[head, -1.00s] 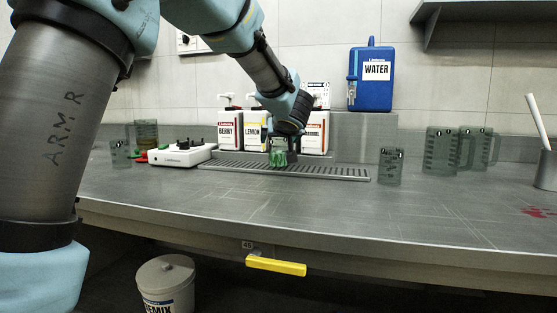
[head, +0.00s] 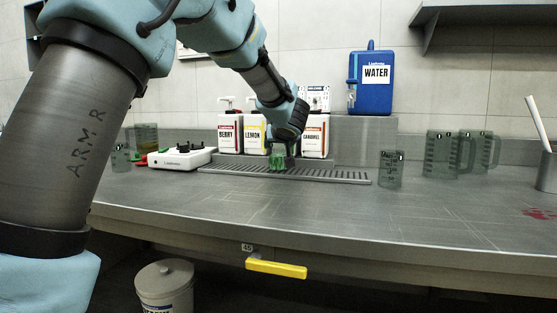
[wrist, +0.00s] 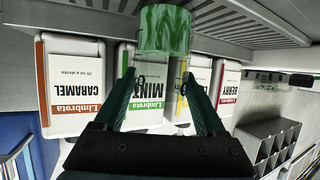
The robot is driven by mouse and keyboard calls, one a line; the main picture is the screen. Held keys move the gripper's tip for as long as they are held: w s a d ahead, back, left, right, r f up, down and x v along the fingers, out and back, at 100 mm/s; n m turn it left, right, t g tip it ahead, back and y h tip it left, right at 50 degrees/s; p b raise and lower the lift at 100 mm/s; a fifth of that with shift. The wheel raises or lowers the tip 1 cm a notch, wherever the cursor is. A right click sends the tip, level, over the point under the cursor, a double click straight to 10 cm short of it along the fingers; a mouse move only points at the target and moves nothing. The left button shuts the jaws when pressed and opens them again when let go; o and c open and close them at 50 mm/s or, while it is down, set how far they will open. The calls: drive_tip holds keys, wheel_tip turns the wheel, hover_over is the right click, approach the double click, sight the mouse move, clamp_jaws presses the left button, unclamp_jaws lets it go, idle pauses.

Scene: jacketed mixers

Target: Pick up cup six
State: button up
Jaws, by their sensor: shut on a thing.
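A small clear cup with green contents (head: 278,162) is between the fingers of my gripper (head: 282,151), in front of the syrup bottles at the slotted drip tray. In the wrist view the cup's green part (wrist: 165,30) shows past the fingertips of my gripper (wrist: 160,78). The fingers are shut on the cup's clear part. No number is readable on this cup, so I cannot tell that it is cup six. I cannot tell whether its base touches the tray.
The drip tray (head: 335,176) lies before the berry (head: 230,138), lemon (head: 255,137), mint (wrist: 150,85) and caramel (head: 314,138) bottles. A cup (head: 391,170) and grey jugs (head: 441,153) stand right. A white device (head: 182,158) stands left. The front counter is clear.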

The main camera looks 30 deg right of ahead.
drive_tip(key=c, duration=0.6)
drive_tip(key=shift+r, duration=0.15)
clamp_jaws()
